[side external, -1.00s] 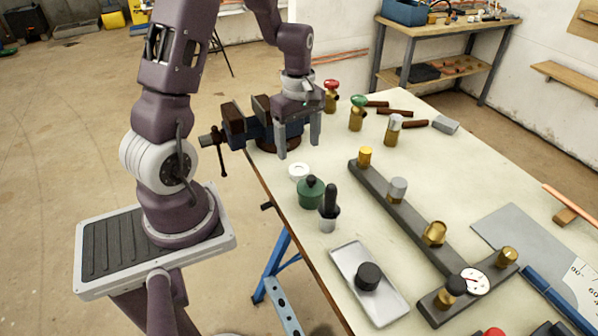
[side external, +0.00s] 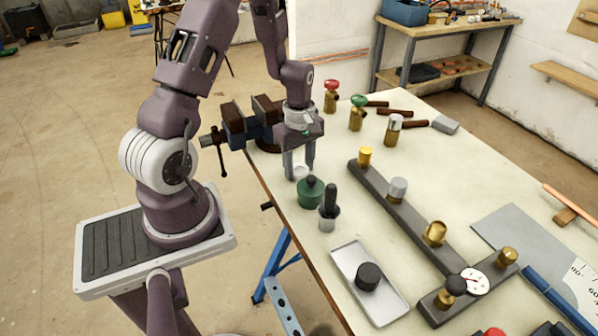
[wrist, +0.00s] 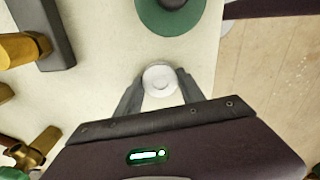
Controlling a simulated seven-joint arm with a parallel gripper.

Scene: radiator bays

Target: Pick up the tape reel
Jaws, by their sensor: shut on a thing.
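The tape reel (wrist: 160,79) is a small white disc with a round centre. In the wrist view it sits between the two fingertips of my gripper (wrist: 157,85), which are shut on its sides. In the side external view the reel (side external: 301,172) is partly hidden by the fingers of my gripper (side external: 302,174). The fingers point straight down at the tabletop near its left edge. I cannot tell any gap between the reel and the table.
A vise (side external: 240,126) is behind left. A dark manifold bar (side external: 405,213) lies to the right. Some tabletop between is clear.

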